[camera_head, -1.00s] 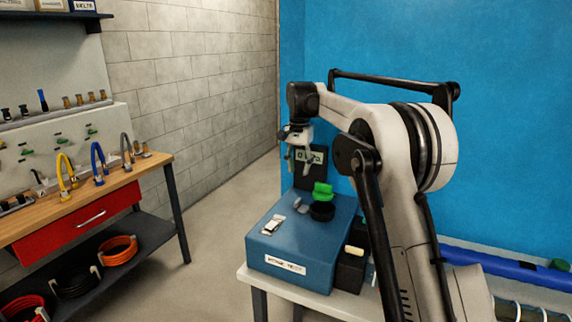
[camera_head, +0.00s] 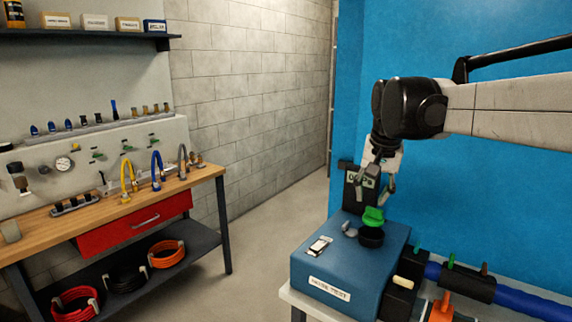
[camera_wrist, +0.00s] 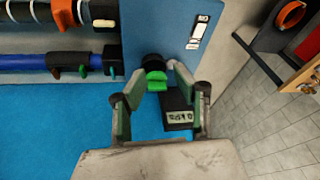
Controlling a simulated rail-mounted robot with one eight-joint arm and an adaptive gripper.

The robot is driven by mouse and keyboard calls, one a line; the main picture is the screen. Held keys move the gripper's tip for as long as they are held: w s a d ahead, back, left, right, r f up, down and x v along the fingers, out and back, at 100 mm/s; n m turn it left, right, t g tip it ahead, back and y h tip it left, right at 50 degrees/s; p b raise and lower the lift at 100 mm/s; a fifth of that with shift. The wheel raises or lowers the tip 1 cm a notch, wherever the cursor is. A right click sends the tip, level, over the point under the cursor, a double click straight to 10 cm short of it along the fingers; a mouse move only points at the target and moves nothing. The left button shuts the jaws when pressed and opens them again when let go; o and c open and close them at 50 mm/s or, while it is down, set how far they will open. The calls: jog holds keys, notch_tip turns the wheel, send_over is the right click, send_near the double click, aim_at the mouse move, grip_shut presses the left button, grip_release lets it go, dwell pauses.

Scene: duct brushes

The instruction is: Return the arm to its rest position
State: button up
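My gripper (camera_head: 375,175) hangs above the back of a blue box (camera_head: 345,262), with my arm reaching in from the right. In the wrist view my gripper (camera_wrist: 160,84) has its two fingers spread apart. Between and beyond them are a green part (camera_wrist: 156,80) and a black round part, with nothing visibly held. In the head view the green part (camera_head: 373,216) sits over the black cup-like part (camera_head: 371,237) on the box. How far the fingertips are from the green part is hard to tell.
A wooden workbench (camera_head: 100,212) with colored hoses and a red drawer (camera_head: 135,222) stands at left. A blue wall (camera_head: 450,180) is close behind my arm. A blue pipe (camera_head: 525,304) with clamps runs at lower right. Floor between bench and box is clear.

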jog(key=s+f+n+t, duration=0.2)
jog(key=s+f, duration=0.4)
jog(key=s, duration=0.7)
jog(key=s+f+n+t, duration=0.1)
jog(key=s+f, duration=0.5)
jog(key=s, duration=0.8)
jog(key=shift+f+n+t, duration=0.2)
jog(key=shift+n+t, duration=0.2)
jog(key=shift+a, duration=0.1)
